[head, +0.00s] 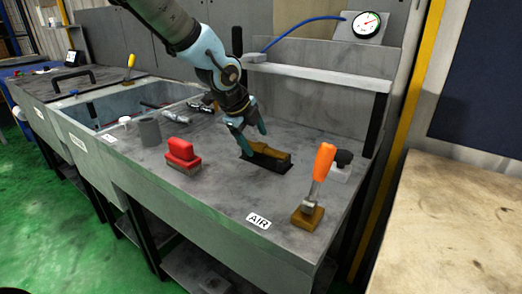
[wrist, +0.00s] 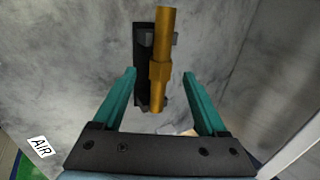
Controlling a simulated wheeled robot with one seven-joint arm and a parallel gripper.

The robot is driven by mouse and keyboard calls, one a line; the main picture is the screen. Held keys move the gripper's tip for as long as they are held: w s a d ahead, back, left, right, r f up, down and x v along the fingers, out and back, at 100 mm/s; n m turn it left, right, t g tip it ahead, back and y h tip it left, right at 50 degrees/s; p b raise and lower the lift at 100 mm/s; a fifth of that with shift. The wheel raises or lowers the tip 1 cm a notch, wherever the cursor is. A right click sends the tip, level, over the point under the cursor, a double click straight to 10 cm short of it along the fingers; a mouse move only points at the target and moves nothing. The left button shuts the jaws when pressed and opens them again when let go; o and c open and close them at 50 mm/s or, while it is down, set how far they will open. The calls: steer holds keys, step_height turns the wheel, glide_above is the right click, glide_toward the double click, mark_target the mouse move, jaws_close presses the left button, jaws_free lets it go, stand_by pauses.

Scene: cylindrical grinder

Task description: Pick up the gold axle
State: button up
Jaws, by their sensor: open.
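The gold axle (wrist: 161,60) is a stepped gold rod lying along a dark holder (wrist: 141,45) on the grey bench. In the wrist view it runs nearly upright in the picture, its lower end between my finger tips. In the head view the gold axle (head: 270,153) lies on the black holder, just below and right of my gripper (head: 251,131). My gripper is open and empty, with its teal fingers (wrist: 159,74) on either side of the axle's lower part. The wrist view does not show clearly how high the fingers are above it.
A shelf (head: 318,72) with a gauge (head: 366,25) rises behind. The bench around the AIR label (head: 258,221) is clear.

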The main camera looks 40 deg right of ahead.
mark_target(259, 145)
steer(key=shift+x, duration=1.7)
steer(key=shift+s, duration=0.15)
jaws_close()
